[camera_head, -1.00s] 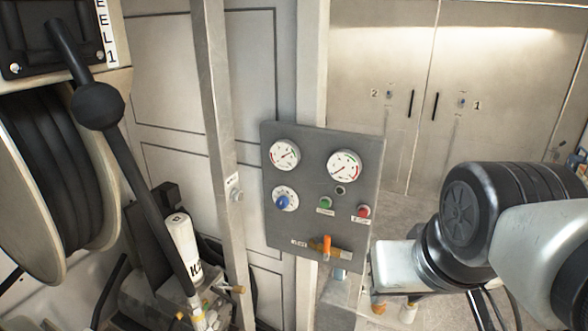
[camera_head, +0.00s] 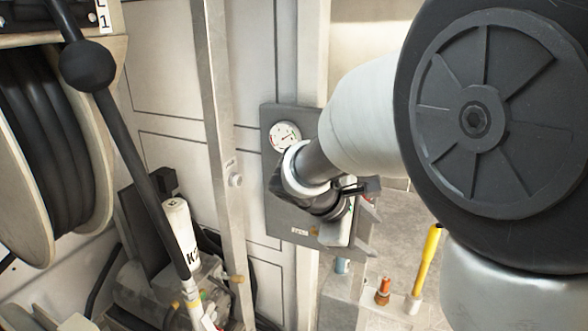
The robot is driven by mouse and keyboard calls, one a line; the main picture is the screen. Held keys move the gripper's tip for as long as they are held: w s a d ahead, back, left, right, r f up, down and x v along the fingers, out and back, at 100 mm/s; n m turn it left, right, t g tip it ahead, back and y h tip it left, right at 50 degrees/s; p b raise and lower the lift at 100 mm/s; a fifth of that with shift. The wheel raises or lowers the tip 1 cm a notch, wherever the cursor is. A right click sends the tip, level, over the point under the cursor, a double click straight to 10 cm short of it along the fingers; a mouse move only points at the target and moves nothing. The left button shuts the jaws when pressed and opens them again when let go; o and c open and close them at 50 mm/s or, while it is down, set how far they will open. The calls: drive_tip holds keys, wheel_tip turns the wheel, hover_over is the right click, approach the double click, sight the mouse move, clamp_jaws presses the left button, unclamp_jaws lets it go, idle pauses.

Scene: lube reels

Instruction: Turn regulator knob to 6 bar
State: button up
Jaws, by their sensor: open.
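The grey regulator panel (camera_head: 283,218) stands upright in the middle of the view. Its upper left gauge (camera_head: 284,135), white with a dark needle, shows above my wrist. The blue regulator knob and its dial are hidden behind my arm, as is most of the right gauge. My gripper (camera_head: 345,198) is close in front of the panel, open, seen from behind and largely covered by my own wrist. Its fingertips cannot be made out, so I cannot tell whether they touch the knob.
A metal post (camera_head: 222,130) stands left of the panel. A hose reel (camera_head: 40,150) and a long black lever (camera_head: 125,150) with a ball fill the left. A yellow handle (camera_head: 427,262) and an orange-topped fitting (camera_head: 383,291) stand low, right of the panel.

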drive_tip(key=w+a+f+n+t+b, duration=0.1)
drive_tip(key=w+a+f+n+t, duration=0.35)
drive_tip(key=a, duration=0.45)
drive_tip(key=w+a+f+n+t+b, duration=0.1)
drive_tip(key=w+a+n+t+b, duration=0.1)
drive_tip(key=w+a+n+t, duration=0.45)
drive_tip(key=w+a+f+n+t+b, duration=0.1)
drive_tip(key=w+a+f+n, duration=0.2)
drive_tip(key=a+n, duration=0.65)
drive_tip(key=w+d+m, duration=0.3)
drive_tip(key=w+d, duration=0.1)
drive_tip(key=w, duration=1.1)
drive_tip(key=shift+w+r+y+b, duration=0.2)
drive_tip(key=shift+w+y+b, duration=0.15)
drive_tip(key=shift+y+b, duration=0.05)
drive_tip(key=shift+d, duration=0.1)
drive_tip(key=shift+c, duration=0.3)
drive_tip(key=c, duration=1)
